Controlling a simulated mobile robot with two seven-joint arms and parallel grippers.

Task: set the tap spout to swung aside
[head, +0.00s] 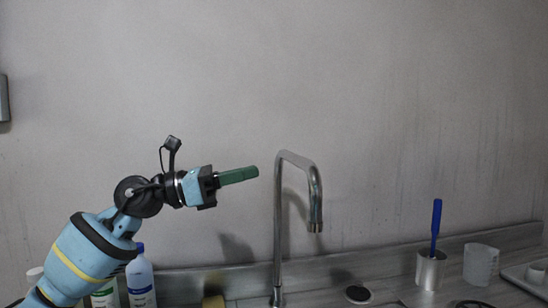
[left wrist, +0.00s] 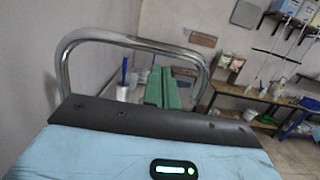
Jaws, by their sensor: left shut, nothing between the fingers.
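The tap spout (head: 299,160) is a tall chrome tube bent over at the top, with its outlet hanging down to the right of its upright in the head view. In the left wrist view the spout (left wrist: 130,40) arches across behind my fingers. My left gripper (head: 255,172) has green fingers that are shut and empty. It points right, with its tips just left of the tap's upright near the top; a small gap shows in the head view. My right gripper is in neither view.
White bottles (head: 140,280) stand below my left arm. A metal cup (head: 430,270) with a blue-handled brush (head: 436,225) and a translucent beaker (head: 481,264) stand on the right. The wall is behind. The left wrist view shows wooden tables (left wrist: 262,95) farther off.

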